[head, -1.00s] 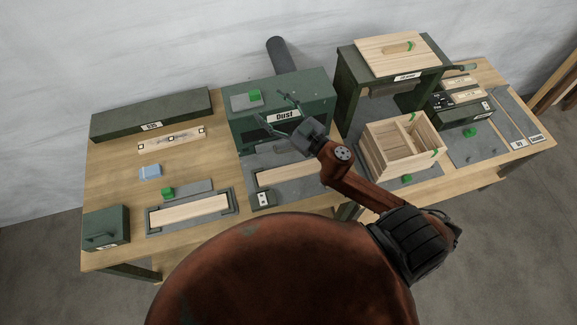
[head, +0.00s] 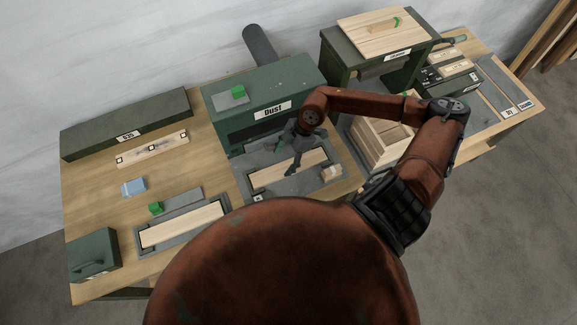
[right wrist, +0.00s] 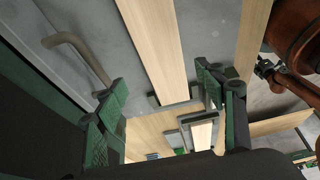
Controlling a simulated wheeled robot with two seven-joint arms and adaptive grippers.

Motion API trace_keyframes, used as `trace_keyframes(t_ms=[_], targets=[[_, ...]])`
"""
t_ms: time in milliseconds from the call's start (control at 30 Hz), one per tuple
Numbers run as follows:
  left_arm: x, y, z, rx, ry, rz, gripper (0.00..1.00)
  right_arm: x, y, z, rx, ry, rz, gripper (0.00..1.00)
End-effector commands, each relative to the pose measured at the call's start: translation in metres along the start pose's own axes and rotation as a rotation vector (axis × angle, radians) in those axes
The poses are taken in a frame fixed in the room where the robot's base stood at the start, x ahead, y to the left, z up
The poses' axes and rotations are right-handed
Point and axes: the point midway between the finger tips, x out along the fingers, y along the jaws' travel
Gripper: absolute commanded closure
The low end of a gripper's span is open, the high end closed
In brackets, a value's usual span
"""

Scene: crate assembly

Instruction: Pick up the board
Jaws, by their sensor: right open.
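A long pale wooden board (head: 288,171) lies in the grey fixture in front of the green Dust box. I cannot tell how much height is left between the fingers and the board. A second pale board (head: 183,222) lies in a frame at the left. My left gripper is not in view.
The green Dust box (head: 265,104) stands just behind the gripper. A wooden crate (head: 372,147) is to the right, partly behind my right arm. A small pale block (head: 332,172) sits right of the board. A blue block (head: 134,187) lies on the left tabletop.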

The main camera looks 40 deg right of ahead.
Motion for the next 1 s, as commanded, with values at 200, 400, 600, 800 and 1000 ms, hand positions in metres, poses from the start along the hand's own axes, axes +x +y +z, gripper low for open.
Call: trace_keyframes(t_ms=[200,400,600,800,1000], targets=[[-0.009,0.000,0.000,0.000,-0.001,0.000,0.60,0.029,-0.006,-0.001,0.001,0.004,-0.002,0.36],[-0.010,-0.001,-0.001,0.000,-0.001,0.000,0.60,0.049,-0.006,0.001,0.002,0.002,0.001,0.36],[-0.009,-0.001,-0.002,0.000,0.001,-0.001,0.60,0.050,-0.006,0.002,0.003,0.002,0.002,0.36],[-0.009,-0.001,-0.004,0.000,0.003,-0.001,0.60,0.050,-0.006,0.001,0.002,0.002,0.002,0.48],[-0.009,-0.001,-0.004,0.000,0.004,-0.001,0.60,0.050,-0.006,0.001,0.002,0.002,0.002,0.62]])
